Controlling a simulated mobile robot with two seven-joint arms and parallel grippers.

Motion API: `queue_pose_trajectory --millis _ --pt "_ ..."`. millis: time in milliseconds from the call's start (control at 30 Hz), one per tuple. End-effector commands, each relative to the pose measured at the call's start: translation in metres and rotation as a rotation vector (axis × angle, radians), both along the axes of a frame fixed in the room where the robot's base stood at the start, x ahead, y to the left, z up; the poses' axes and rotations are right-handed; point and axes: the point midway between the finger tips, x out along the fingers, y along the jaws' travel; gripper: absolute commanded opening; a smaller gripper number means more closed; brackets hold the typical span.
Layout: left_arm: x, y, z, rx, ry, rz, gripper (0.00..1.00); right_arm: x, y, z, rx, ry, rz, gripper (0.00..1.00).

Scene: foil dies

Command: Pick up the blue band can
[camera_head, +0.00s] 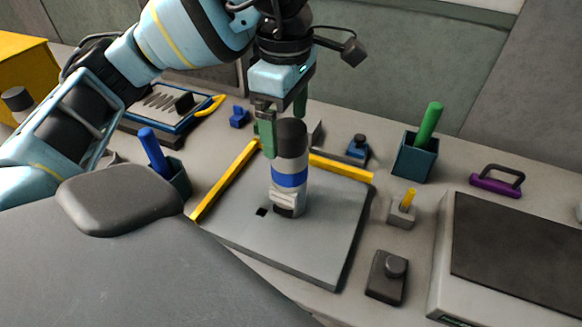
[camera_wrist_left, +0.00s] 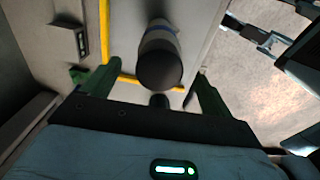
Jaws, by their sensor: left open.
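The blue band can (camera_head: 289,178) stands upright on a grey square plate (camera_head: 318,246). It has a dark top, a pale body and a blue band around its middle. My left gripper (camera_head: 284,122) is open, with its green fingers pointing down at the height of the can's top. In the left wrist view the can's dark top (camera_wrist_left: 160,69) lies between the two green fingers of the gripper (camera_wrist_left: 152,87), with a gap on either side.
Yellow strips (camera_head: 226,181) edge the plate. Around it stand a teal holder with a green rod (camera_head: 415,157), a small block with a yellow peg (camera_head: 402,208), a dark knobbed block (camera_head: 387,277), a purple handle (camera_head: 496,181) and a teal holder with a blue rod (camera_head: 154,152).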

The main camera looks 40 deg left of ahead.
Motion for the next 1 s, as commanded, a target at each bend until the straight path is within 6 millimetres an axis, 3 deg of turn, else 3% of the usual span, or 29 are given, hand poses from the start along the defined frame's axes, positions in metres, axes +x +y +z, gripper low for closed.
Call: queue_pose_trajectory --millis 233,600,867,1000 --pt "0.0 -0.001 -0.011 0.0 0.002 -0.001 0.85 -0.001 0.0 -0.003 -0.001 0.003 0.0 0.36" --pt "0.002 -0.004 -0.054 -0.001 0.0 0.0 0.85 -0.001 0.0 -0.004 0.001 0.004 0.0 0.36" --pt "0.002 -0.004 -0.056 -0.001 -0.001 0.0 0.85 -0.001 0.0 -0.004 0.001 0.004 0.0 0.36" --pt "0.002 -0.004 -0.056 -0.001 -0.001 0.0 0.7 -0.001 0.0 -0.004 0.001 0.004 0.0 0.36"
